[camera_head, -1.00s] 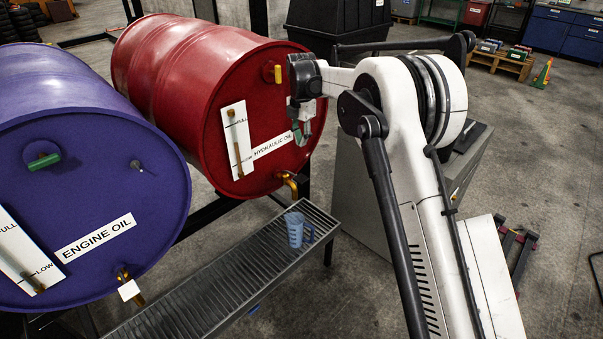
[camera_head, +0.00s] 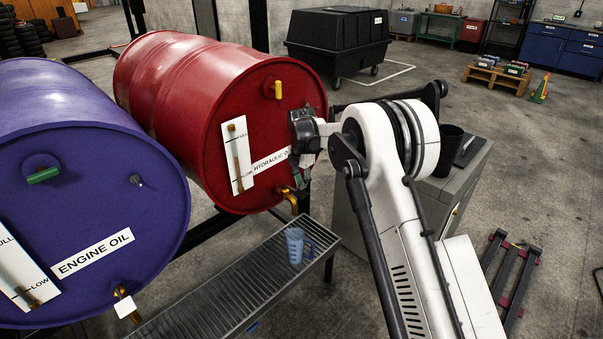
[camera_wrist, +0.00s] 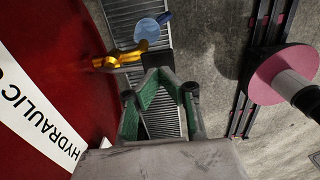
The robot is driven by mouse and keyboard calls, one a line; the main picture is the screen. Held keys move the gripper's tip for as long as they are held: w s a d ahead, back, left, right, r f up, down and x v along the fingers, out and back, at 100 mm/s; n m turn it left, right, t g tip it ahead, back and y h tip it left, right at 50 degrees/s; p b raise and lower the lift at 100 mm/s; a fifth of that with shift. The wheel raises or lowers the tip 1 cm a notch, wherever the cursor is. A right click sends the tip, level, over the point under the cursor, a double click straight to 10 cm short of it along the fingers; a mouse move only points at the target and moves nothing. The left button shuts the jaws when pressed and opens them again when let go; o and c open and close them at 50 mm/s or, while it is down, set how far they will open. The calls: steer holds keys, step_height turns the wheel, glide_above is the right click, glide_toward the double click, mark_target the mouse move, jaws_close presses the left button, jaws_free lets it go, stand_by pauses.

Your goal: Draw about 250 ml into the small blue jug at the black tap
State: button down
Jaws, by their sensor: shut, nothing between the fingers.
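The small blue jug (camera_head: 295,246) stands upright on the grated tray below the red drum's tap. In the wrist view the jug (camera_wrist: 152,25) shows beside the spout's end; I cannot tell whether the spout is exactly over it. The brass tap (camera_head: 291,198) has a black handle (camera_wrist: 158,60) in the wrist view. My gripper (camera_wrist: 159,76) is shut and empty, its green-padded fingertips just short of the black handle; contact is unclear. In the head view my gripper (camera_head: 301,182) is partly hidden against the drum front. The jug's fill level cannot be read.
The red hydraulic oil drum (camera_head: 190,95) and purple engine oil drum (camera_head: 75,150) lie side by side. The grated tray (camera_head: 215,300) runs beneath their taps. A grey cabinet (camera_head: 362,235) stands right of the tray. A pallet jack (camera_head: 515,270) is on the floor farther right.

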mark_target(305, 195)
steer(key=shift+f, duration=1.15)
steer(key=f+b, duration=0.1)
steer(key=f+t+y+b, duration=0.1)
steer(key=b, duration=0.1)
steer(key=d+f+t+y+b, duration=0.1)
steer(key=shift+s+f, duration=0.35)
steer(key=shift+s, duration=0.05)
steer(key=shift+f+t+y+b, duration=0.3)
steer(key=shift+f+y+b, duration=0.2)
steer(key=shift+f+b, duration=0.35)
steer(key=shift+r, duration=0.2)
stand_by(1.2)
steer(key=p+v, duration=0.2)
steer(key=v, duration=1.2)
steer(key=shift+s+d+f, duration=0.2)
steer(key=shift+s+d, duration=0.05)
steer(key=shift+s, duration=0.15)
